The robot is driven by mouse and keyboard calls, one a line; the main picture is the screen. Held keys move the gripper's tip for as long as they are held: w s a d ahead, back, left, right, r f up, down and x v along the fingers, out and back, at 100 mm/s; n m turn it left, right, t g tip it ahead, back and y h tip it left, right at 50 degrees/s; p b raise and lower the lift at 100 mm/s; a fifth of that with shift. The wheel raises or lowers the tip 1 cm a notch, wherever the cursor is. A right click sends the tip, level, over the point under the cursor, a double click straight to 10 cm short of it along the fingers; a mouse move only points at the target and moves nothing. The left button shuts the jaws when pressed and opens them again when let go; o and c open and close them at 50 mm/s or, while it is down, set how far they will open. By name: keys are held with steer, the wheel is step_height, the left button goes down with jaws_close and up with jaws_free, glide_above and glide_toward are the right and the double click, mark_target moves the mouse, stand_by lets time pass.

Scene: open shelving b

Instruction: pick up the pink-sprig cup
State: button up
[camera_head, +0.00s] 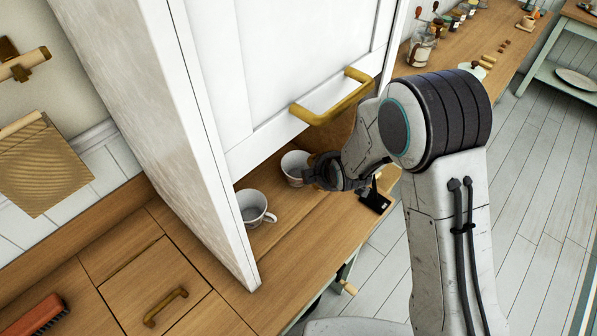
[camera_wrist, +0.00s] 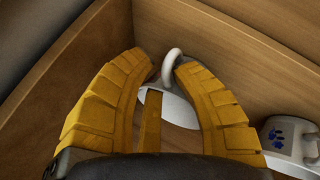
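In the wrist view, my gripper (camera_wrist: 160,65) has its two yellow fingers spread. A white cup (camera_wrist: 178,110) shows between them, with its looped handle (camera_wrist: 173,66) close to the right fingertip. I cannot tell if they touch. The fingers hide much of this cup, and no pink sprig shows. A second white cup with blue paw marks (camera_wrist: 284,136) is at the lower right. In the head view, my gripper (camera_head: 326,173) is right beside a white cup (camera_head: 293,166) on the wooden counter. Another white cup (camera_head: 254,208) stands nearer; its pattern cannot be made out.
A white cabinet with a brass handle (camera_head: 333,98) hangs over the cups, close to my arm. A wooden panel (camera_wrist: 70,70) rises left in the wrist view. Jars (camera_head: 423,45) stand farther along the counter. A brush (camera_head: 36,314) lies at lower left.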

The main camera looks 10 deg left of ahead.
jaws_close()
steer(key=shift+r, duration=0.2)
stand_by(0.4)
steer(key=shift+w+r, duration=0.1)
steer(key=shift+r, duration=0.35)
steer(key=shift+b+v, duration=0.95)
steer(key=shift+v, duration=0.15)
steer(key=s+d+b, duration=0.4)
steer(key=s+b, duration=0.1)
steer(key=s, duration=0.2)
steer(key=s+d+b, duration=0.4)
steer(key=s+b, duration=0.2)
steer(key=s, duration=0.1)
steer(key=shift+s+r, duration=0.25)
steer(key=shift+s, duration=0.05)
